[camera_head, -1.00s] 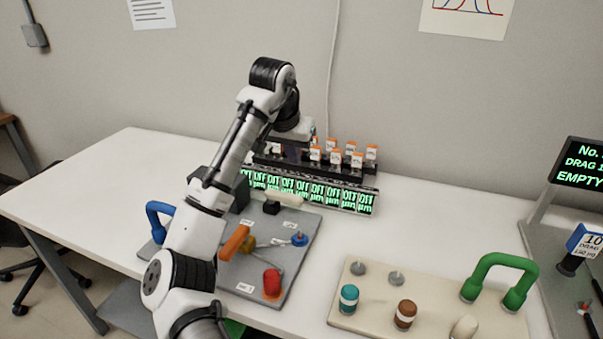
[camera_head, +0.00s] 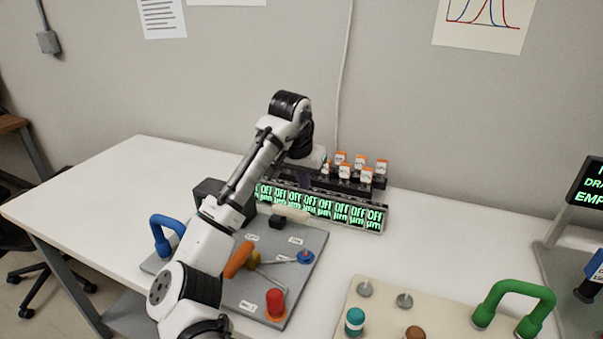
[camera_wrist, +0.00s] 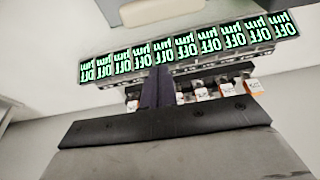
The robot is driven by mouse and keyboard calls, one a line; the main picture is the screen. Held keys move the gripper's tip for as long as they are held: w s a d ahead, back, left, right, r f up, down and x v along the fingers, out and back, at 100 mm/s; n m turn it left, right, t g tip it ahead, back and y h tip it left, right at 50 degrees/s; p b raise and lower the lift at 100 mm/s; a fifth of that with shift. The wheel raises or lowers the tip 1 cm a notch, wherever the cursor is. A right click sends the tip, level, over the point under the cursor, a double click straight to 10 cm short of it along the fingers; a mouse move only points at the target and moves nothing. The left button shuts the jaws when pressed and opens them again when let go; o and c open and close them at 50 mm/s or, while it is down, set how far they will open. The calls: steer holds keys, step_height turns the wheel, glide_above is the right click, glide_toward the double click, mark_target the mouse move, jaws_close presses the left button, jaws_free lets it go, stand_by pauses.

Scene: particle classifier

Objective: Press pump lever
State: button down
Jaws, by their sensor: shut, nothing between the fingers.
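A grey panel (camera_head: 312,250) on the table carries an orange-handled lever (camera_head: 238,260), a blue knob (camera_head: 305,257) and a red knob (camera_head: 275,300). A cream handle (camera_head: 290,213) stands by a black block at the panel's back edge. I cannot tell which of these is the pump lever, as the labels are too small to read. My gripper (camera_head: 303,178) is behind the row of displays, near the labelled rack and apart from the panel. In the wrist view its dark fingers (camera_wrist: 158,88) are together and empty. My arm hides part of the panel's left side.
A row of green "OFF" displays (camera_head: 320,205) stands between my gripper and the panel. A rack with several orange-topped labels (camera_head: 355,182) is beside my gripper. A blue handle (camera_head: 165,237) is at left; a beige board (camera_head: 380,318) with a green handle is at right.

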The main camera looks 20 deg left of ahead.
mark_target(291, 215)
steer(key=x, duration=0.5)
steer(key=shift+w+f+p, duration=0.1)
steer(key=shift+f+p, duration=0.2)
steer(key=shift+p, duration=0.05)
steer(key=s, duration=0.3)
steer(key=shift+s+a+r+p, duration=0.15)
steer(key=shift+s+r+p, duration=0.05)
steer(key=shift+p, duration=0.1)
steer(key=shift+s+f, duration=0.1)
steer(key=shift+s, duration=0.2)
steer(key=shift+p, duration=0.35)
